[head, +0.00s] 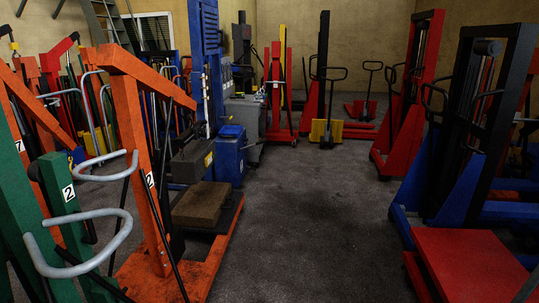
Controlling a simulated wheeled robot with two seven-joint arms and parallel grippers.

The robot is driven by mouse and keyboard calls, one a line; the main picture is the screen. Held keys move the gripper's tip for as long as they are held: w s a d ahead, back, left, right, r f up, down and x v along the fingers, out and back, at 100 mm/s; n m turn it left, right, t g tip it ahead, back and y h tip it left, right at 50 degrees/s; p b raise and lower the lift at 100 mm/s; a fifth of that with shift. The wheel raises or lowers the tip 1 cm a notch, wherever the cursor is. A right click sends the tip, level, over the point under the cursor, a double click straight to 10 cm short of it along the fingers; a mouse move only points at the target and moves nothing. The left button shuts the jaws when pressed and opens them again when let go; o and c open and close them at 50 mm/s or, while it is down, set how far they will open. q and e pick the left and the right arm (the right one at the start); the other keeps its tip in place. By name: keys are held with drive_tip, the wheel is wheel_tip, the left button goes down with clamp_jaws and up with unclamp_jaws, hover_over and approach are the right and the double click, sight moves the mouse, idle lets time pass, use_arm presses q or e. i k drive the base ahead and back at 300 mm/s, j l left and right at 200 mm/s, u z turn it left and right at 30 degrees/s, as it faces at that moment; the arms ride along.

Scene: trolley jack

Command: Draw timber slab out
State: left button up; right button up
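The timber slab (201,203) is a flat brown block in the left half of the head view. It lies on the dark platform of an orange jack (128,130) marked 2, beside the jack's upright and low over its orange base. Its near side and top show, and nothing is touching it from above. Neither of my grippers is in view.
Green posts (60,200) with a grey looped handle (80,240) stand close at left. A red platform (470,265) is at lower right. The grey floor (310,220) between is clear.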

sight(202, 207)
drive_tip(key=i, duration=3.35)
